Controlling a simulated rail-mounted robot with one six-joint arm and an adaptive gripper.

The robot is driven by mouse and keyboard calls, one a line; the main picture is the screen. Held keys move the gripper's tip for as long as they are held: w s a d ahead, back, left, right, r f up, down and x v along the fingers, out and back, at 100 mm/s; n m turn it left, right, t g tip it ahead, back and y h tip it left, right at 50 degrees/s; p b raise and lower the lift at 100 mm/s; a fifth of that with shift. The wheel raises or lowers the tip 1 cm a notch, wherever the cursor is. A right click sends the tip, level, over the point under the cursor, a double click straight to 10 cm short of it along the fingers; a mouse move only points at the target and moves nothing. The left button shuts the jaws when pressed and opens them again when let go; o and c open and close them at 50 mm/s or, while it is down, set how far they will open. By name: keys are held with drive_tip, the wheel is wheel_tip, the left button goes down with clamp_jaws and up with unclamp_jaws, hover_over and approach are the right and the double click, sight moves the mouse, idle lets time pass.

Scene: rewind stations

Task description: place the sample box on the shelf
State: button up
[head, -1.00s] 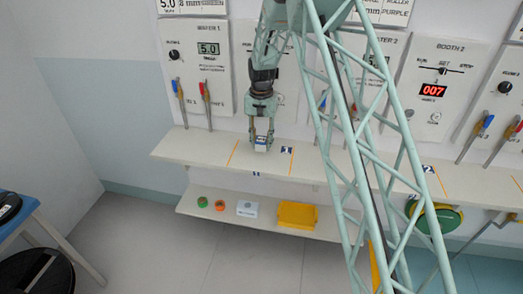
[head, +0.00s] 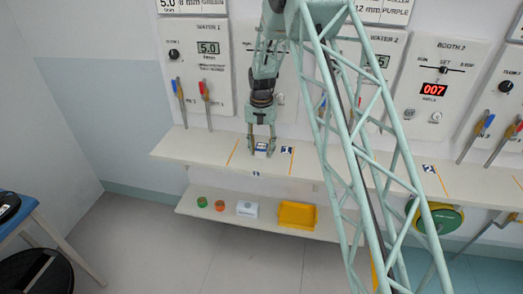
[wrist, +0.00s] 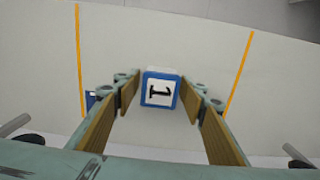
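The sample box (head: 262,147) is a small box with a blue rim and a white top. In the wrist view the sample box (wrist: 160,90) shows a black "1" on its top. It sits on the upper shelf (head: 215,150) between two orange lines. My gripper (head: 261,143) is just above the shelf with its fingers on either side of the box. In the wrist view my gripper (wrist: 166,98) is open, with a gap between each finger and the box.
A lower shelf (head: 268,224) holds a green roll (head: 202,202), an orange roll (head: 220,205), a white box (head: 247,209) and a yellow tray (head: 297,215). Wall panels with red and blue levers (head: 205,92) stand behind the upper shelf. A blue table (head: 30,215) is at the left.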

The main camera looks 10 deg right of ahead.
sight(262, 146)
drive_tip(key=shift+o, duration=0.4)
drive_tip(key=shift+r, duration=0.1)
wheel_tip(262, 146, up, 11)
drive_tip(key=shift+r+p, duration=0.1)
drive_tip(key=shift+p, duration=0.65)
drive_tip(key=shift+r, duration=0.45)
idle(0.3)
